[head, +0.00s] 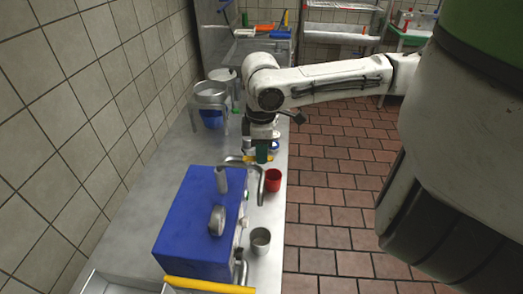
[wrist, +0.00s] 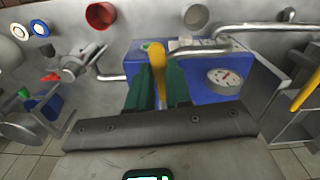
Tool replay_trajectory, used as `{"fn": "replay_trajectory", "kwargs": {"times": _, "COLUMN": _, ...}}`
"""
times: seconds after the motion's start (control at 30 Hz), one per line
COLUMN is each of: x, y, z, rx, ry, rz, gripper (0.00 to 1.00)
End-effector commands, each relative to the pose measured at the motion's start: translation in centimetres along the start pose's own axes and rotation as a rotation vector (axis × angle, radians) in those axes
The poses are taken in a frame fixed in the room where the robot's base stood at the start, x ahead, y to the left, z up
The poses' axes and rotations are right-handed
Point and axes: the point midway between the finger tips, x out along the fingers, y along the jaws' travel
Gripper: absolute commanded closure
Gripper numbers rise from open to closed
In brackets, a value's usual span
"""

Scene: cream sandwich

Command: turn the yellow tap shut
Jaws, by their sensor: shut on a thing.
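The yellow tap (wrist: 157,62) shows in the wrist view as an upright yellow handle in front of a blue box (wrist: 198,92). My gripper (wrist: 159,88) has green fingers, one on each side of the handle, and is shut on it. In the head view my gripper (head: 262,153) points down over the counter just beyond the blue box (head: 195,220). A bit of yellow (head: 250,158) shows beside its fingertips. The lower part of the tap is hidden by the fingers and the gripper body.
A bent metal pipe (head: 262,178) runs close to my gripper. A red cup (head: 273,181) and a metal cup (head: 261,239) stand along the counter's right edge. A round gauge (wrist: 224,77) is on the box. A metal frame (head: 210,97) stands farther back; a tiled wall is on the left.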

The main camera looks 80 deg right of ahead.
Motion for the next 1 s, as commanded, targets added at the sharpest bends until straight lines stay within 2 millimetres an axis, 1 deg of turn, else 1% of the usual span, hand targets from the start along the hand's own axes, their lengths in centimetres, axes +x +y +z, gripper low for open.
{"fn": "replay_trajectory", "kwargs": {"times": 0.17, "x": -0.1, "y": 0.2, "z": 0.0, "rx": -0.038, "ry": 0.001, "rz": 0.001, "gripper": 1.00}}
{"fn": "replay_trajectory", "kwargs": {"times": 0.37, "x": -0.1, "y": 0.6, "z": -0.1, "rx": -0.148, "ry": 0.002, "rz": 0.000, "gripper": 1.00}}
{"fn": "replay_trajectory", "kwargs": {"times": 1.0, "x": 0.0, "y": 2.6, "z": -1.1, "rx": -0.740, "ry": 0.002, "rz": 0.001, "gripper": 1.00}}
